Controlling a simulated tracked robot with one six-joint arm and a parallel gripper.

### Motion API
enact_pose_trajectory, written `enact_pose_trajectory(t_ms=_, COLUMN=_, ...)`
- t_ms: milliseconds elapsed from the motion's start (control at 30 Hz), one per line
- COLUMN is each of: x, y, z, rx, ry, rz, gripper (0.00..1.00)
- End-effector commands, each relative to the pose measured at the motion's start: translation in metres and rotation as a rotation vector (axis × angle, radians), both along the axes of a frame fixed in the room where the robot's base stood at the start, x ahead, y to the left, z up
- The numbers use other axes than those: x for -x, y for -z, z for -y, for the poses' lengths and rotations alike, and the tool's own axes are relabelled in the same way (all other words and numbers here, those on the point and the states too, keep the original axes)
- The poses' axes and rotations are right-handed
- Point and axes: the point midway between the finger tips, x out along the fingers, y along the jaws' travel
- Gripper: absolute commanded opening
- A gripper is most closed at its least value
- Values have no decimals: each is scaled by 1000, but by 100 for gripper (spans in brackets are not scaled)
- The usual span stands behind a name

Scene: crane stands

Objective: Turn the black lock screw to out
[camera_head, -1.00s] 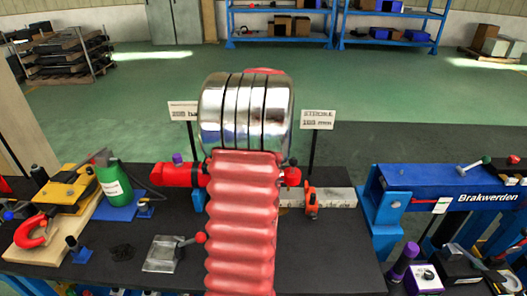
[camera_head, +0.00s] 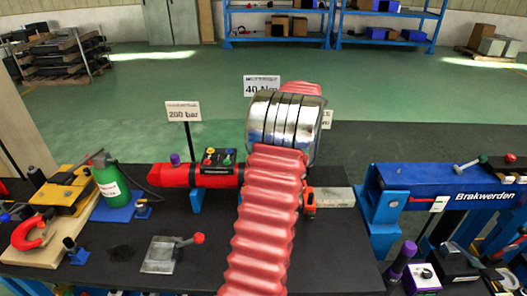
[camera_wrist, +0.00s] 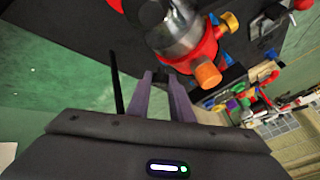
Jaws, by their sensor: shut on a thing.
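In the wrist view my gripper (camera_wrist: 163,78) has its two grey-purple fingers close together, their tips at a red round-bodied unit (camera_wrist: 200,50). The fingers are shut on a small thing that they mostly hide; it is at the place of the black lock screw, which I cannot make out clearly. An orange knob (camera_wrist: 208,75) stands just right of the fingertips. In the head view my arm hides the gripper and the screw. The red cylinder (camera_head: 182,176) lies on the bench left of my arm, with a black panel of coloured knobs on top.
A "200 bar" sign (camera_head: 183,111) and a "40 Nm" sign (camera_head: 262,86) stand behind the cylinder. An orange clamp (camera_head: 309,201) and grey bar (camera_head: 335,197) are right of my arm. A small lever plate (camera_head: 160,255) lies in front. A blue press (camera_head: 450,190) stands at right.

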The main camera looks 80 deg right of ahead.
Motion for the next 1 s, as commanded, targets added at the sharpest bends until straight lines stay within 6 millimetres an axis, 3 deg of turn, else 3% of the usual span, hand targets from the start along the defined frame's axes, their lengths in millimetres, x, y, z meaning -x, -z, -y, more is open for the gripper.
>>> enact_pose_trajectory(t_ms=400, x=0, y=5, z=1, rx=-34, ry=-213, rz=117, gripper=0)
enact_pose_trajectory(t_ms=1000, x=1, y=5, z=2, rx=-41, ry=-258, rz=142, gripper=0)
